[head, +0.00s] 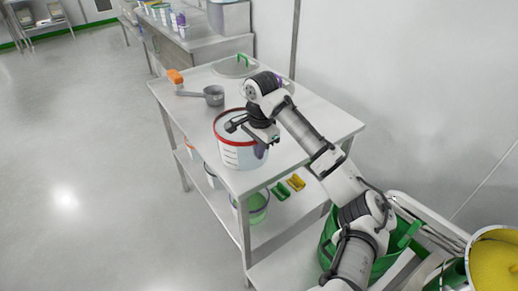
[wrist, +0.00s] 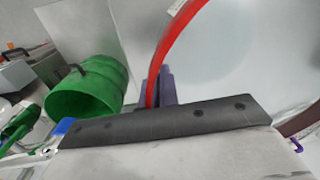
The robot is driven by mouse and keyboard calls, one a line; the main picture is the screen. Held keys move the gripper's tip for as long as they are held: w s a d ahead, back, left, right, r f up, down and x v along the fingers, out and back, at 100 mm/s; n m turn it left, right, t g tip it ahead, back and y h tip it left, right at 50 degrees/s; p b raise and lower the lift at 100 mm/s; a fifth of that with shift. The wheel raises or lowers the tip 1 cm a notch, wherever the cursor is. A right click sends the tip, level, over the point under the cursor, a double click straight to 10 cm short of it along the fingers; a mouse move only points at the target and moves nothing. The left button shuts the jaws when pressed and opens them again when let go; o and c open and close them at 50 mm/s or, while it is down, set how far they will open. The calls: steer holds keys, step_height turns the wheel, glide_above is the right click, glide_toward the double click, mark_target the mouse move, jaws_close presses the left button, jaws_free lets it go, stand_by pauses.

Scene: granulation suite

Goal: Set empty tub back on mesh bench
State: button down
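The tub (head: 234,154) is white with a red rim and printing on its side. In the head view it is upright at the near part of the steel bench top (head: 313,134); I cannot tell whether its base touches the top. My gripper (head: 261,149) is at the tub's right side, with purple fingers at the rim. In the wrist view the fingers (wrist: 164,86) are close together at the red rim (wrist: 177,43), and appear shut on it. The pale inside of the tub shows there. The fingertips are partly hidden.
A grey scoop (head: 213,95) with an orange-ended handle and a round lid with a green handle (head: 236,66) lie on the bench top. Yellow and green items (head: 296,182) lie on the lower shelf. A green bin (head: 385,262) and a yellow-filled vessel (head: 494,265) stand at right. The floor at left is clear.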

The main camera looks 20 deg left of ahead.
steer(key=shift+f, duration=0.15)
steer(key=c, duration=1.7)
jaws_free()
steer(key=r, duration=1.2)
steer(key=shift+s+d+r, duration=0.15)
steer(key=shift+d, duration=0.1)
